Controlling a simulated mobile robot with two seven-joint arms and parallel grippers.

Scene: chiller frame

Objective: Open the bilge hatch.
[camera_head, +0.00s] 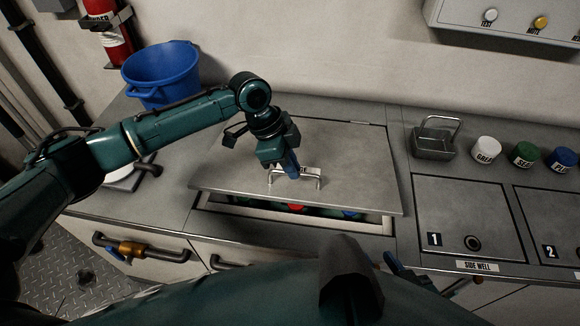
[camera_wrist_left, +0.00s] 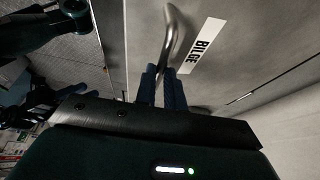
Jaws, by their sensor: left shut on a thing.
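The bilge hatch (camera_head: 350,160) is a grey metal lid in the counter, with its front edge raised above its frame and its back edge low. Its bar handle (camera_head: 319,182) stands near the front edge, and it also shows in the left wrist view (camera_wrist_left: 170,35) beside the BILGE label (camera_wrist_left: 201,46). My left gripper (camera_head: 291,170) is shut on the handle, with its blue fingers (camera_wrist_left: 162,88) around the bar. Under the lid, a narrow gap shows a red item (camera_head: 296,208) and other coloured items, mostly hidden. My right gripper is mostly hidden by my own arm at the bottom.
A blue bucket (camera_head: 160,75) stands at the back left. Closed lids 1 (camera_head: 465,215) and 2 lie at the right. A wall panel (camera_head: 500,20) hangs above.

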